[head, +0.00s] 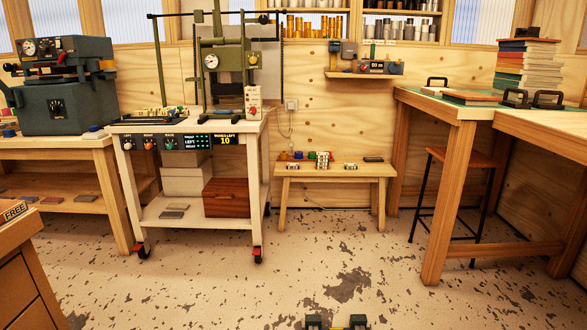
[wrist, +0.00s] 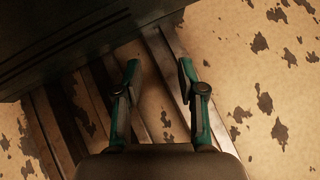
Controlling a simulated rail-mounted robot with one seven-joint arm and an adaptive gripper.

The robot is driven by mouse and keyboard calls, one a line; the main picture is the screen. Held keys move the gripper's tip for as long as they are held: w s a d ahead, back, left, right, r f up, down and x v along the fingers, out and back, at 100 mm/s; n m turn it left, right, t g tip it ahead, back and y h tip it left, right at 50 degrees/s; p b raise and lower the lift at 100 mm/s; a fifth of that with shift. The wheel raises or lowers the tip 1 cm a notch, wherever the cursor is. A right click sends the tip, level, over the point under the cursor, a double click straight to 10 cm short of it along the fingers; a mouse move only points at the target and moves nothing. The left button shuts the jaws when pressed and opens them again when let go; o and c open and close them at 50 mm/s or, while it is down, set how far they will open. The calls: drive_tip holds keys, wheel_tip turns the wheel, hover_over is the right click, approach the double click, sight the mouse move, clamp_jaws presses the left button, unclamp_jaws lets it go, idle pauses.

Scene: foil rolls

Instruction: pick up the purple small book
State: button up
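I cannot pick out a purple small book for certain in either view. Small flat book-like pieces lie on the lower shelf of the left bench (head: 52,200) and on the cart's lower shelf (head: 173,214), but they look grey or brownish. A small dark flat piece (head: 373,159) lies on the low wooden bench. My gripper (wrist: 158,68) is open and empty in the wrist view, above the floor and some dark slats. The top of a dark part, likely my gripper, shows at the bottom edge of the head view (head: 336,322), far from all the furniture.
A white cart (head: 255,155) with a press stands left of centre. The low wooden bench (head: 300,172) stands against the back wall. A tall worktable (head: 464,112) at right carries a book stack (head: 524,70), with a stool (head: 464,156) under it. The floor in the middle is clear.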

drive_tip(key=o, duration=1.2)
drive_tip(key=shift+c, duration=0.2)
